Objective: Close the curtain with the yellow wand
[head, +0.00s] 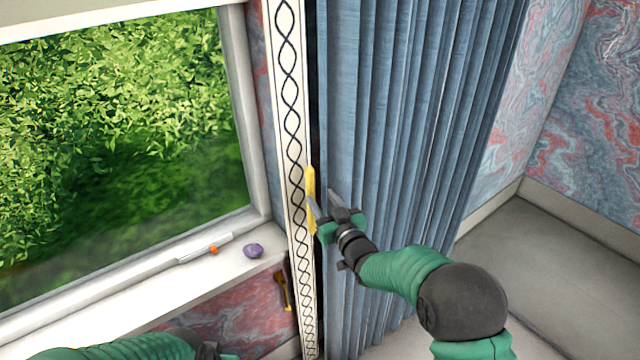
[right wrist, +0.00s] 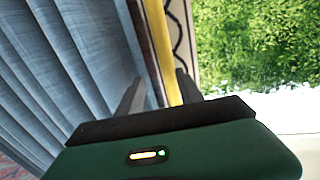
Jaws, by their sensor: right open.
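The blue pleated curtain (head: 410,110) hangs bunched to the right of the window, which is uncovered. The yellow wand (head: 311,186) hangs upright at the curtain's left edge, beside the white patterned strip. My right gripper (head: 322,198) is open at the wand's lower part. In the right wrist view the wand (right wrist: 161,45) runs down between the two parted fingers of that gripper (right wrist: 158,90), nearer the right finger; I cannot tell whether they touch. Only part of my left arm shows at the bottom left of the head view, and its fingers are out of sight.
The window (head: 110,130) is at the left. Its sill (head: 150,305) bears a purple stone (head: 253,251) and a slim white-and-orange tool (head: 212,249). A white strip with a black twisted pattern (head: 289,100) stands between window and curtain. Grey floor (head: 560,270) is clear at right.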

